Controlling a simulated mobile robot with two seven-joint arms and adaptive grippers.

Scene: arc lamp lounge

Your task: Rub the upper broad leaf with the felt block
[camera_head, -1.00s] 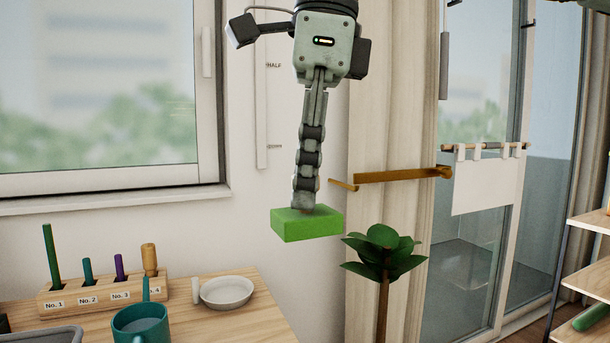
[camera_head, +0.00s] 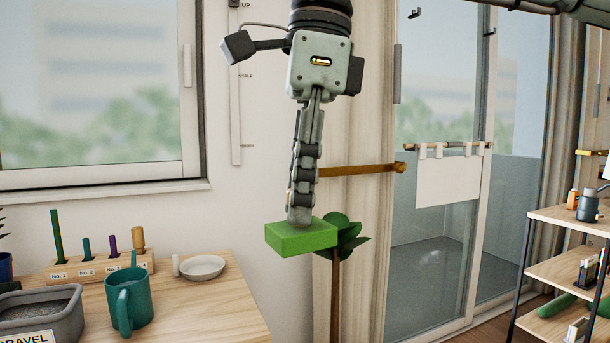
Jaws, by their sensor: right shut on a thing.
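The green felt block (camera_head: 300,239) is held at the fingertips of my right gripper (camera_head: 300,212), which is shut on it and points down. The block looks level, in mid-air to the right of the table. The plant (camera_head: 346,232) with broad dark green leaves stands behind and right of the block on a thin brown stem. The block hides part of its leaves, and I cannot tell whether the block touches any. Which leaf is the upper one is unclear. My left gripper is not in view.
A wooden table (camera_head: 225,308) at lower left holds a teal mug (camera_head: 128,299), a white dish (camera_head: 202,267), a rack of tools (camera_head: 98,266) and a grey gravel tub (camera_head: 45,315). A brass bar (camera_head: 360,169) juts behind the gripper. Shelves (camera_head: 568,270) stand right.

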